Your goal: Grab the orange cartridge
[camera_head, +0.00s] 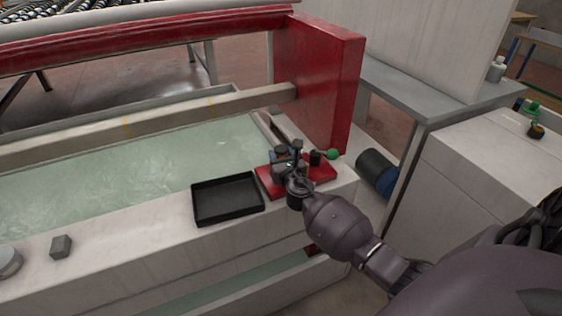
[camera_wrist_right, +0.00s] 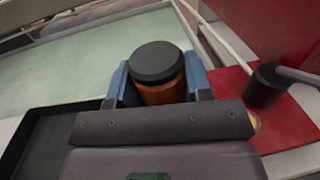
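The orange cartridge (camera_wrist_right: 163,94) with a black cap stands upright in the right wrist view. Blue pieces flank it closely on its left and right, at the front of my right gripper (camera_wrist_right: 160,90). I cannot tell whether they press on it. In the head view my right gripper (camera_head: 289,168) reaches over the red plate (camera_head: 324,174) at the ledge's right end. The cartridge's orange body is hidden there behind the gripper and dark parts. My left gripper is in neither view.
A black tray (camera_head: 227,213) lies on the ledge left of the red plate. A green ball-topped lever (camera_head: 333,154) and a black post (camera_wrist_right: 266,86) stand close on the right. A red upright panel (camera_head: 318,80) rises behind. A small grey block (camera_head: 61,246) sits far left.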

